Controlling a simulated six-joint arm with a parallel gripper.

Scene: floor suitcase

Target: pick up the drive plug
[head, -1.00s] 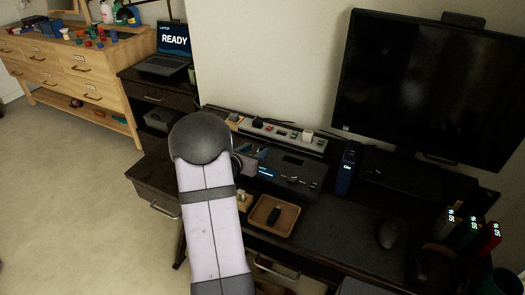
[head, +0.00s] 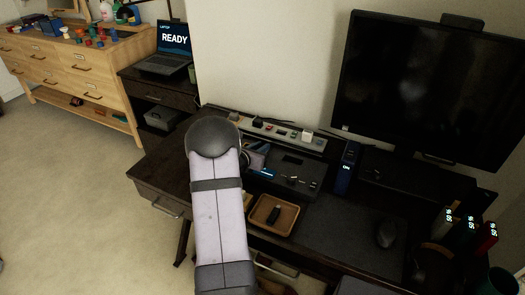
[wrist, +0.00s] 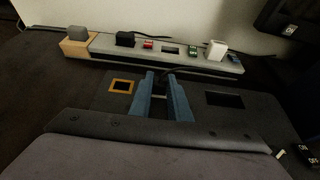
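A grey power strip (head: 285,133) lies along the wall; it also spans the top of the wrist view (wrist: 180,60). A black plug (wrist: 125,39) and a white plug (wrist: 217,49) stand in it. A grey plug-like block (wrist: 76,32) sits on a wooden block at its left end. No label shows which is the drive plug. My gripper (wrist: 162,98) has two blue fingers with a gap between them and nothing visibly held. It is over the dark panel in front of the strip, apart from the plugs. In the head view, my arm mostly hides it.
A dark blue drive box (head: 347,168) with a lit "ON" stands right of the strip. A wooden tray (head: 293,222) holding a small black item is in front. The monitor (head: 430,90), mouse (head: 386,234) and small lit modules (head: 470,226) are to the right. Dark cables run behind the strip.

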